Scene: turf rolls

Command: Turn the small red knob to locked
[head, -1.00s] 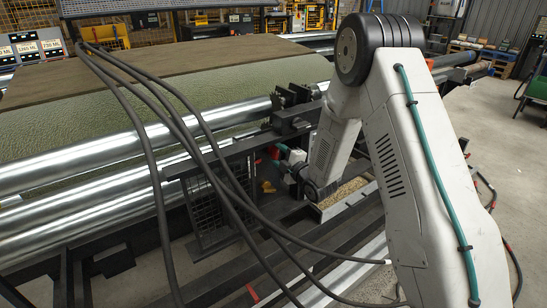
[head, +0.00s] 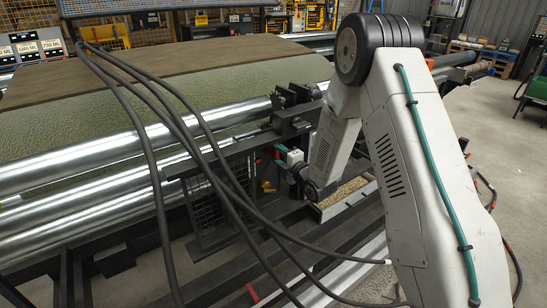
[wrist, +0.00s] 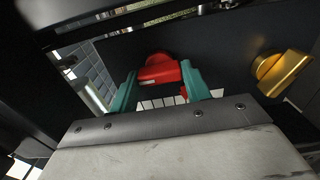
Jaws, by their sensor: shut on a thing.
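The small red knob (wrist: 160,69) sits on a dark panel at the top middle of the wrist view. My gripper (wrist: 160,82) has its two teal fingers on either side of the knob and is shut on it. The knob's grip bar lies nearly level across the wrist view, between the fingers. In the head view my gripper (head: 279,152) is at the dark frame end below the steel rollers, where the knob is hard to make out. No lock marking is readable.
A yellow knob (wrist: 280,72) is on the same panel, right of the red one; it also shows in the head view (head: 268,186). A wire mesh guard (head: 205,205) stands left of my gripper. Black hoses (head: 215,170) hang across the foreground.

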